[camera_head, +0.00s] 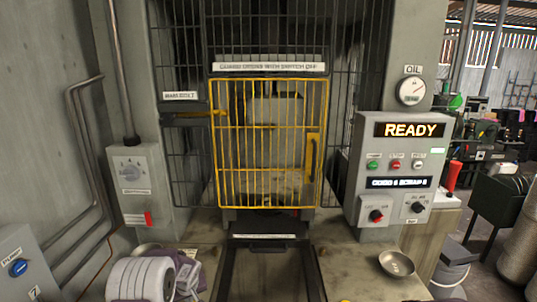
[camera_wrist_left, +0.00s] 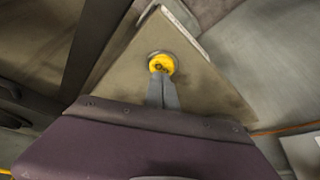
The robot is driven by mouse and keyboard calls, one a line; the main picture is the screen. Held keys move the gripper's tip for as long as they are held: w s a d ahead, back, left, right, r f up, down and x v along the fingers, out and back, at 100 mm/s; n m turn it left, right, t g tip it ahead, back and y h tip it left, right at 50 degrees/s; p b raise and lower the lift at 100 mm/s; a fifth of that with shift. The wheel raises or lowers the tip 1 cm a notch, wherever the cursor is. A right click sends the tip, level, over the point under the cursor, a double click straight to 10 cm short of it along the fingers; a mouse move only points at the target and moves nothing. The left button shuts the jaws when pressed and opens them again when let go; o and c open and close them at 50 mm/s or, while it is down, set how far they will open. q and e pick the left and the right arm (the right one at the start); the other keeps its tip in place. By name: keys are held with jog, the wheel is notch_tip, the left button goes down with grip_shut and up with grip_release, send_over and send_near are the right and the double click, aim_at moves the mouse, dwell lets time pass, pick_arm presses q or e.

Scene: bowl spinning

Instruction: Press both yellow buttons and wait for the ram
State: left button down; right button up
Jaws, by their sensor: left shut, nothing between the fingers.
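A yellow button (camera_wrist_left: 162,61) in a dark round collar sits on a flat grey-brown plate in the left wrist view. My left gripper (camera_wrist_left: 161,75) is shut and empty, its fingertips at the button's near edge; whether they press it I cannot tell. A yellow sliver (camera_head: 345,300) at the bottom edge of the head view may be the other button; most of it is cut off. The yellow barred guard (camera_head: 268,142) is closed in front of the press, and a pale block shows behind its bars. The display (camera_head: 411,130) reads READY. My right gripper is not in view.
A metal bowl (camera_head: 397,263) rests on the bench at the right. A control box (camera_head: 403,165) with small buttons and knobs stands right of the guard. A switch box (camera_head: 137,185) is at the left. A dark framed tray (camera_head: 266,270) lies before the guard.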

pick_arm(q)
jog(key=shift+f+b, duration=0.45)
jog(key=shift+r, duration=0.15)
